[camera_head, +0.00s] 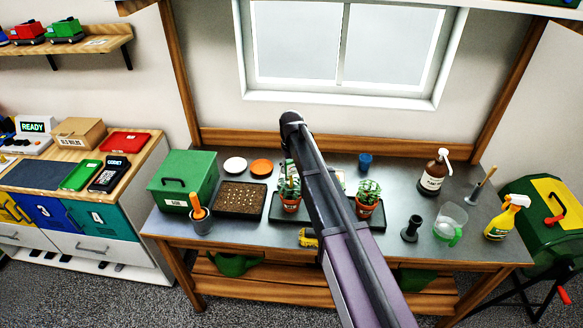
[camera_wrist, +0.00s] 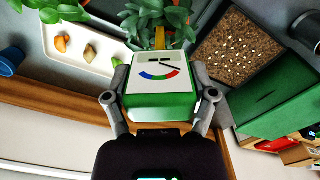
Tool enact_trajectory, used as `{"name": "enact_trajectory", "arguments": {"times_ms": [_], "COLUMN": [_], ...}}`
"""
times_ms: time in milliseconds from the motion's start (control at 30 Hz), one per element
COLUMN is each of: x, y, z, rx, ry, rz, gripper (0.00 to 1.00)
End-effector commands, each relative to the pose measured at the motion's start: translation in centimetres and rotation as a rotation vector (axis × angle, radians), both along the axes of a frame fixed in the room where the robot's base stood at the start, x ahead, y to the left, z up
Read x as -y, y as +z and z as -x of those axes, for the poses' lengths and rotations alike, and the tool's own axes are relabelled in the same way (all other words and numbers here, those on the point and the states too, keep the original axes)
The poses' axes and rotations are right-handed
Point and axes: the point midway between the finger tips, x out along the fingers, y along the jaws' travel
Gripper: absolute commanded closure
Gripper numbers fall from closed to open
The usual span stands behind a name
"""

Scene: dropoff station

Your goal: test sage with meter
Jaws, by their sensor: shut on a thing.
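My gripper (camera_wrist: 160,84) is shut on the meter (camera_wrist: 150,60), a green block with a white face, a dark needle and a blue, green and red arc. A yellow part points from its far end toward a leafy plant (camera_wrist: 150,16) at the top of the wrist view. Whether it enters the soil is hidden. In the head view my arm hides most of the gripper. A potted plant (camera_head: 290,203) stands left of my arm and another potted plant (camera_head: 367,206) right of it, both in terracotta pots. I cannot tell which is sage.
A seed tray (camera_head: 240,200) and green box (camera_head: 184,181) stand to the left. A white tray (camera_wrist: 103,66) holds several small pieces.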

Motion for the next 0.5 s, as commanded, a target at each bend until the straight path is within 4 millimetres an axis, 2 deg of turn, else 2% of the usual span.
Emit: {"name": "enact_trajectory", "arguments": {"times_ms": [500], "x": [0.03], "y": [-0.83], "z": [-0.01], "rx": [0.0], "ry": [0.0], "rz": [0.0], "gripper": [0.84]}}
